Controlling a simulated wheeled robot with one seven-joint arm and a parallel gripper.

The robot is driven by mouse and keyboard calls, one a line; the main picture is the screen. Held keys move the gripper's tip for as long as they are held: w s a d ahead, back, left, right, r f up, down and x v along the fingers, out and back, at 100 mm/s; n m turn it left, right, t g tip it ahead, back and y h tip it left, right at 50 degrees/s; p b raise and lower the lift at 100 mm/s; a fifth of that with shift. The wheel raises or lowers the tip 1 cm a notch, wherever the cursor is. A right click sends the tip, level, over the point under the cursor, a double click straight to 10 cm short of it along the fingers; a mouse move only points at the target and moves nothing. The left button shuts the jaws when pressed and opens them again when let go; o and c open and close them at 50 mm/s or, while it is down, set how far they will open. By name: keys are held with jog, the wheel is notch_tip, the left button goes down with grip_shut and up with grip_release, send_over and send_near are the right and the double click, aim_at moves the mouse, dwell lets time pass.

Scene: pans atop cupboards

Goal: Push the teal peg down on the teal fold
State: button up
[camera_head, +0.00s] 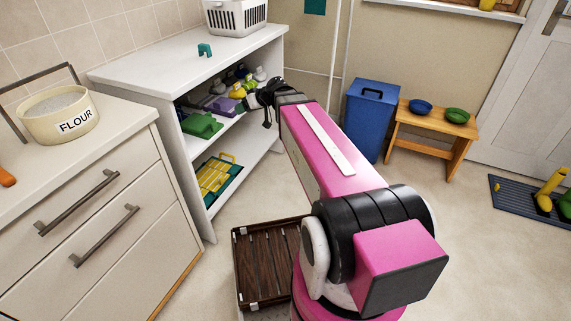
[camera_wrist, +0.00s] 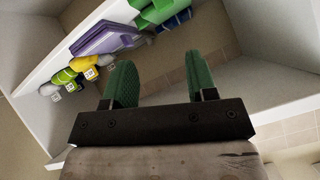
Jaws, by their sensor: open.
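A small teal arch-shaped piece, which looks like the teal peg (camera_head: 204,49), stands on top of the white open cupboard. A flat teal piece (camera_head: 315,6), perhaps the teal fold, hangs by a white upright at the top edge of the head view. Its top is cut off. My gripper (camera_head: 262,98) is at the cupboard's open front, below the cupboard top and apart from the peg. In the wrist view my gripper (camera_wrist: 160,80) has its two green fingers spread, with nothing between them. Neither teal piece shows in the wrist view.
The white cupboard (camera_head: 140,82) holds a purple item (camera_head: 220,105), a green item (camera_head: 202,125), several bottles and a yellow rack (camera_head: 215,177). A white basket (camera_head: 236,17) stands on top. A blue bin (camera_head: 370,118) and wooden bench (camera_head: 430,136) stand right.

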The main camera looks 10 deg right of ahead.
jog(key=s+d+f+m+g+h, duration=0.3)
jog(key=s+d+f, duration=0.3)
jog(key=s+f, duration=0.2)
jog(key=s+d+f+m+g+h, duration=0.2)
jog(key=s+d+f+h, duration=0.4)
jog(key=s+f, duration=0.3)
jog(key=shift+s+d+m+g, duration=0.25)
jog(key=shift+s+m+g, duration=0.2)
jog(key=shift+m, duration=0.45)
jog(key=shift+o, duration=0.5)
